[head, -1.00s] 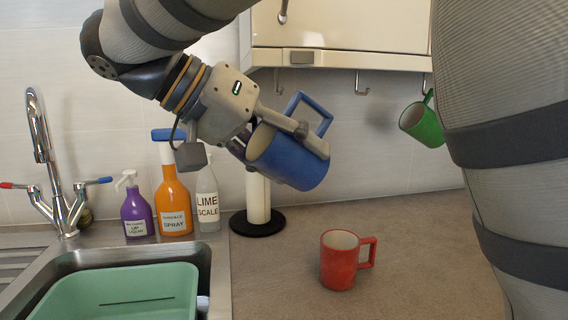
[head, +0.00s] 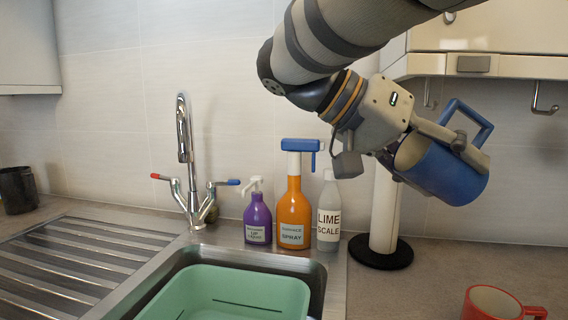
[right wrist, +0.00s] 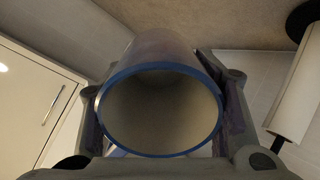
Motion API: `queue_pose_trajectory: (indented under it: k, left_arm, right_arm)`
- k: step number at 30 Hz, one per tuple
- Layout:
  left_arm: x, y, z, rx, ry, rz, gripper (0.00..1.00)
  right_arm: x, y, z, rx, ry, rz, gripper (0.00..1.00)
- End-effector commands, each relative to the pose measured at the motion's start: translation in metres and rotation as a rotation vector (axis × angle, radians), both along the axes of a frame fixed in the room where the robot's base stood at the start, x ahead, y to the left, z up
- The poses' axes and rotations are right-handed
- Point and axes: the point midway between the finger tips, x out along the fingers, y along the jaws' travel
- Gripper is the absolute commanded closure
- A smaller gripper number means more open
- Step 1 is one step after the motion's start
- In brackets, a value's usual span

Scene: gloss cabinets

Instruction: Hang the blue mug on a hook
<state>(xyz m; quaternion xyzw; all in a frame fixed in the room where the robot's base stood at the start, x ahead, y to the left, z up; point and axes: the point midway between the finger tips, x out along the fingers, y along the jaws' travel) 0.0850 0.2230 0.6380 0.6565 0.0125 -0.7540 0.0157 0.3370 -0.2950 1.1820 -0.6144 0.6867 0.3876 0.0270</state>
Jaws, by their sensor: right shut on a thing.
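My right gripper (head: 432,152) is shut on the blue mug (head: 448,176) and holds it in the air below the cabinet. The mug is tilted, with its open rim towards the gripper's palm and its handle pointing up to the right. In the right wrist view the mug (right wrist: 160,60) sits between the two fingers (right wrist: 160,100), its rim facing the camera. One hook (head: 543,98) hangs under the cabinet, to the right of and above the mug, apart from it. Another hook (head: 429,95) is partly hidden behind the gripper. My left gripper is out of view.
A white paper-towel roll on a black stand (head: 381,253) stands below the gripper. A red mug (head: 490,303) is on the counter at bottom right. Purple (head: 257,218), orange (head: 294,212) and lime scale (head: 328,212) bottles stand behind the sink with its green basin (head: 235,290).

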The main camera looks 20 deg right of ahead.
Motion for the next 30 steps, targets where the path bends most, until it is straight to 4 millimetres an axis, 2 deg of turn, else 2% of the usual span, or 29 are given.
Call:
queue_pose_trajectory:
  k: [15, 30]
  left_arm:
    - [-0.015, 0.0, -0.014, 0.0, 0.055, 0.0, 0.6]
    - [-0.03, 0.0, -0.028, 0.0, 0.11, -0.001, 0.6]
  right_arm:
    - [0.041, -0.022, 0.012, -0.002, 0.004, -0.001, 0.9]
    - [0.081, -0.044, 0.011, 0.0, 0.005, 0.0, 0.9]
